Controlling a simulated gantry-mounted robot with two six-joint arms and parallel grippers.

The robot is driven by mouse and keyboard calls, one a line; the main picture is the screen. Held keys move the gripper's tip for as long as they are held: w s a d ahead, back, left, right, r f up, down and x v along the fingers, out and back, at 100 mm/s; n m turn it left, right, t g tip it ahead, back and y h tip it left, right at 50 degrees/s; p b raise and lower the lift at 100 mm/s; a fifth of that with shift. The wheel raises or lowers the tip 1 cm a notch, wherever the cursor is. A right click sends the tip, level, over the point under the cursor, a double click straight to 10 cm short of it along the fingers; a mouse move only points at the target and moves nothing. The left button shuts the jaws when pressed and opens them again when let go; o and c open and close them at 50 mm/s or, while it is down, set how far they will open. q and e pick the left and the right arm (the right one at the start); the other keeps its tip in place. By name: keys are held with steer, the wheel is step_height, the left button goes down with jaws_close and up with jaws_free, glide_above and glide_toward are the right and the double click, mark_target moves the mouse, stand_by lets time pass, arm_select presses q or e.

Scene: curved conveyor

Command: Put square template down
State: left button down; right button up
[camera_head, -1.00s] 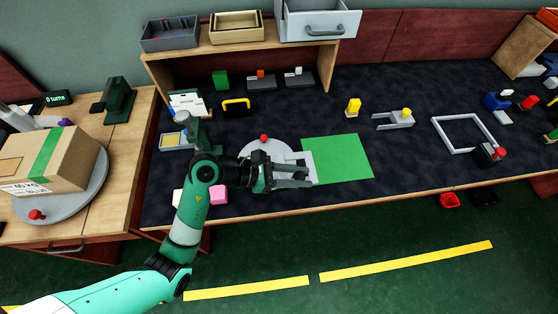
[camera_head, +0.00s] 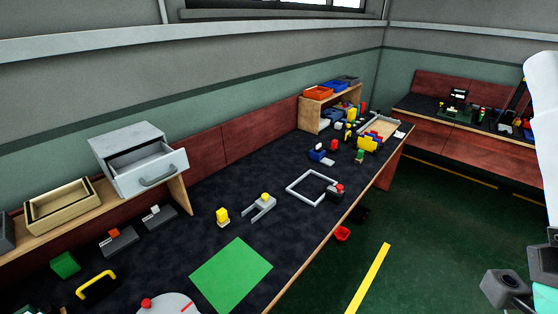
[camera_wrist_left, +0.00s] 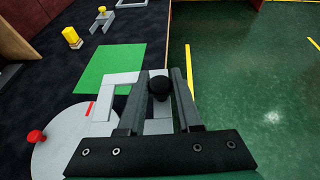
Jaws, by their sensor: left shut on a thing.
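In the left wrist view, my left gripper (camera_wrist_left: 160,92) is shut on the square template (camera_wrist_left: 104,100), a light grey square frame with a round black knob (camera_wrist_left: 159,87) between the fingers. The template shows partly behind the gripper, over the edge of the grey round plate and near the corner of the green sheet (camera_wrist_left: 108,70). I cannot tell whether it touches the surface. The green sheet also shows in the head view (camera_head: 232,273), bare where visible. My left gripper is out of the head view. Part of my right arm shows at the right edge there, but no right fingertips.
The grey round plate (camera_wrist_left: 62,150) has a red knob (camera_wrist_left: 36,136). Beyond the green sheet are a yellow-topped block (camera_head: 222,216), a grey forked piece (camera_head: 260,207) and a larger grey frame (camera_head: 302,200) with a black, red-knobbed block (camera_head: 336,193). Dark bench top between them is clear.

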arm_select(q)
steer(key=s+a+r+n+y, duration=0.1)
steer(key=s+a+r+n+t+y, duration=0.1)
steer(key=a, duration=0.1)
steer(key=shift+s+r+p, duration=0.1)
steer(key=shift+s+p, duration=0.05)
steer(key=shift+p, duration=0.15)
steer(key=shift+w+a+r+n+t+y, duration=0.25)
steer(key=shift+a+r+n+t+y, duration=0.15)
steer(key=shift+a+r+n+y, duration=0.4)
steer(key=s+r+p, duration=0.3)
steer(key=r+p, duration=3.4)
steer(key=p, duration=0.1)
steer(key=shift+s+d+r, duration=0.15)
steer(key=shift+r, duration=0.25)
